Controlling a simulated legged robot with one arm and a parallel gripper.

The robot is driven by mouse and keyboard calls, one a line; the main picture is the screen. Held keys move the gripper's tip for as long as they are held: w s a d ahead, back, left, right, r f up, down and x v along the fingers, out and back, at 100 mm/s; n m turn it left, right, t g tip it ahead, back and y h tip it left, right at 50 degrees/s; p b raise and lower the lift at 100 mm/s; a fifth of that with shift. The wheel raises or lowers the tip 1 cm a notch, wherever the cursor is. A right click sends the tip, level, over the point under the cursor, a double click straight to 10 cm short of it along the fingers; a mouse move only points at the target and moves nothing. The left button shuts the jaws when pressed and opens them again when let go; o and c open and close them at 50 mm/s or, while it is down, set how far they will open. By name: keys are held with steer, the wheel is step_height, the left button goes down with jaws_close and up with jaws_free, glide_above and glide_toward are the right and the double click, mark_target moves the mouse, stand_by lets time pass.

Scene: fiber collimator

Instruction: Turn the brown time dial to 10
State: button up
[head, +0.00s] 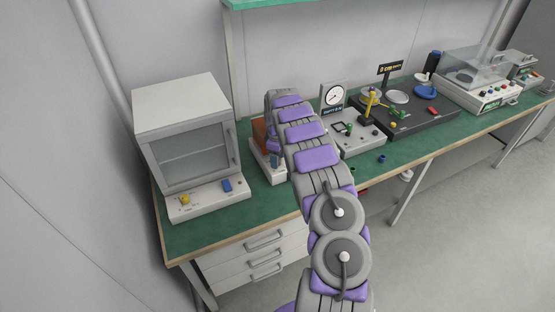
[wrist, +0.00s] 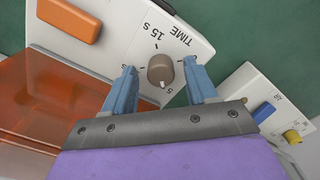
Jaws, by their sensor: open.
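The brown time dial (wrist: 161,71) is a round knob on a white panel (wrist: 118,28), in the wrist view. The panel reads "TIME", "15 s" and "5", upside down in this view. A pale mark on the dial's edge is at the lower side, close to the "5". My gripper (wrist: 160,66) is open, with one blue finger on each side of the dial. I cannot tell whether either finger touches it. In the head view the white device (head: 268,171) stands behind my arm, which hides the dial.
An orange button (wrist: 69,18) and a transparent orange cover (wrist: 62,100) are beside the panel. A white cabinet (head: 188,150) with a yellow knob and blue switch stands left on the green bench (head: 205,234). More instruments, including a dial gauge (head: 334,95), stand to the right.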

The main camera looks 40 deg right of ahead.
steer(key=shift+f, duration=0.1)
steer(key=shift+c, duration=0.3)
steer(key=c, duration=1)
steer(key=m+p, duration=0.2)
steer(key=shift+r+m+p, duration=0.2)
steer(key=shift+m+p, duration=0.1)
steer(key=shift+p, duration=0.1)
steer(key=m+p, duration=0.3)
steer(key=m, duration=0.1)
steer(key=shift+w, duration=0.1)
steer(key=m+p, duration=0.3)
steer(key=m, duration=0.2)
steer(key=shift+m, duration=0.4)
steer(key=shift+f+m+p, duration=0.1)
steer(key=shift+m+p, duration=0.85)
steer(key=shift+m, duration=0.75)
